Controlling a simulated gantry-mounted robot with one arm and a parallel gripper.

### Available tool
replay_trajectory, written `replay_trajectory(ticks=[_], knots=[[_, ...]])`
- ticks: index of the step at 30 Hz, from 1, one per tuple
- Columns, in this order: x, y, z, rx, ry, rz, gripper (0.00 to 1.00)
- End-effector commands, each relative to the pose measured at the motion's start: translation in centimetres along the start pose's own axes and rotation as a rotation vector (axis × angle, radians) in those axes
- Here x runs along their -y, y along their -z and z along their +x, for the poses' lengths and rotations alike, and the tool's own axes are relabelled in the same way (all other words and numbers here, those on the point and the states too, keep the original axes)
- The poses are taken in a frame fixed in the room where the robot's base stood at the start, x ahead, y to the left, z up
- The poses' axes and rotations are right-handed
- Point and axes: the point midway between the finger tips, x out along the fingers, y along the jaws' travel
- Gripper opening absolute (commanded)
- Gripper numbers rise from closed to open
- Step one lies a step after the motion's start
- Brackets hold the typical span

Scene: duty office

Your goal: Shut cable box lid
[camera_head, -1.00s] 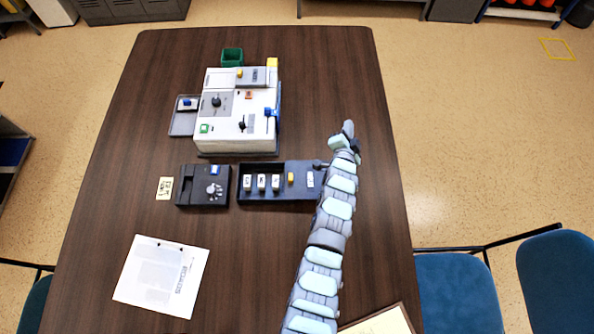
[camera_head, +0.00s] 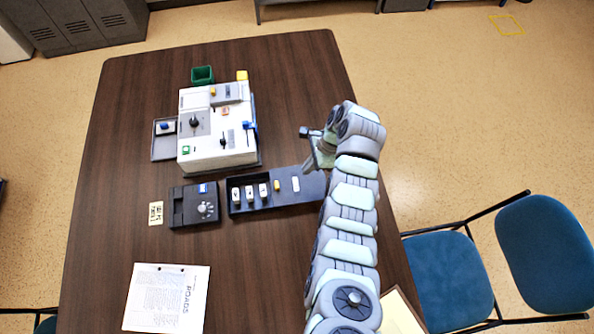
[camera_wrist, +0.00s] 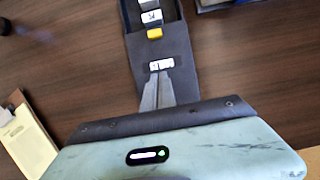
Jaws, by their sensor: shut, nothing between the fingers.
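The cable box (camera_head: 237,209) is a long dark tray on the table, with several white blocks in its open left part. Its dark lid (camera_head: 312,186) lies to the right of that opening, with a yellow tab (camera_head: 277,186) and a white label (camera_head: 296,184). In the wrist view the lid (camera_wrist: 176,46) extends toward me. My gripper (camera_head: 311,163) is shut and empty, beside the lid's right part in the head view. In the wrist view its fingers (camera_wrist: 158,90) overlap the lid's near end. I cannot tell whether they touch it.
A white console (camera_head: 215,135) stands behind the box. A dark keypad unit (camera_head: 194,205) is just left of it. A paper sheet (camera_head: 167,298) lies front left, and a clipboard (camera_head: 402,312) lies front right.

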Motion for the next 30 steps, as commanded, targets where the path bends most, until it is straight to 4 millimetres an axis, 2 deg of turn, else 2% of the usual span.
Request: replay_trajectory(ticks=[9, 22, 30], knots=[[-0.1, 0.0, 4.9, 0.001, -0.004, -0.001, 0.0], [0.1, 0.1, 9.1, -0.002, 0.002, -0.003, 0.0], [0.0, -3.0, 10.1, -0.001, 0.002, -0.003, 0.0]])
